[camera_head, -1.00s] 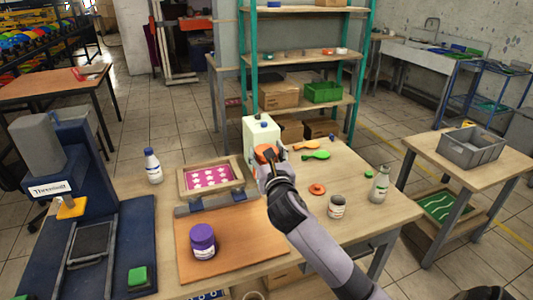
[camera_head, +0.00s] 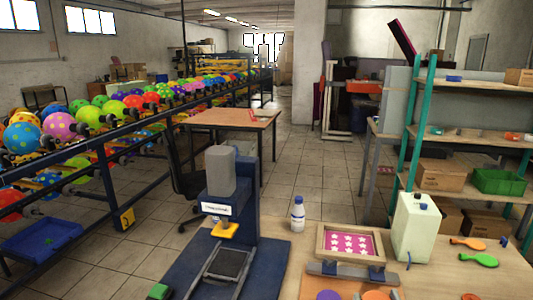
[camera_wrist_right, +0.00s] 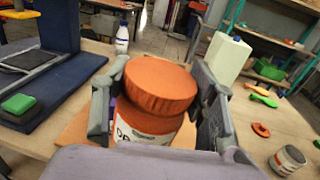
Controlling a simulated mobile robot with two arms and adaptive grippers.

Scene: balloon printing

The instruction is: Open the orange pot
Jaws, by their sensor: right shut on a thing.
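The orange pot (camera_wrist_right: 158,90) has a wide orange lid and a white label. It fills the middle of the right wrist view, with the lid on it. My right gripper (camera_wrist_right: 155,95) is shut on this pot, with a grey finger on each side at lid height. In the head view only an orange top (camera_head: 376,295) shows at the bottom edge, next to a purple lid (camera_head: 328,295). Neither my right gripper nor my left gripper shows in the head view.
A white bottle (camera_head: 297,214), a framed star screen (camera_head: 348,243) and a pale canister (camera_head: 415,228) stand on the table. A blue press (camera_head: 228,250) is at left. An orange disc (camera_wrist_right: 261,130) and an uncovered small pot (camera_wrist_right: 288,160) lie to the right.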

